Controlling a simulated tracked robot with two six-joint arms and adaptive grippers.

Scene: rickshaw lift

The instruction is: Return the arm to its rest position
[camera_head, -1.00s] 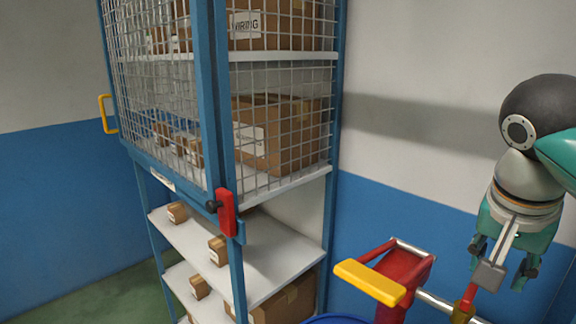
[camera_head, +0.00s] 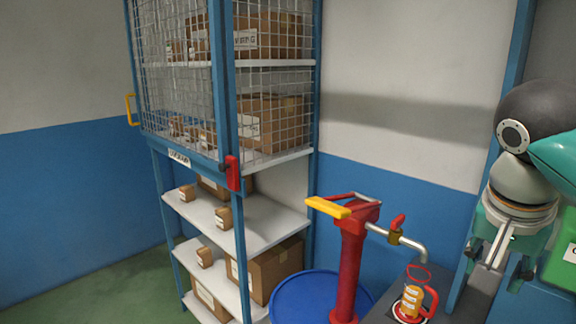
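My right arm comes in from the right edge, with its gripper (camera_head: 497,268) pointing down at the lower right. My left gripper is out of view.
A blue shelf with a mesh cage (camera_head: 220,90) and cardboard boxes (camera_head: 270,268) stands at centre left; its red latch (camera_head: 233,173) faces me. A red pump (camera_head: 350,255) with a yellow handle rises from a blue drum (camera_head: 300,295). Open floor (camera_head: 100,300) lies lower left.

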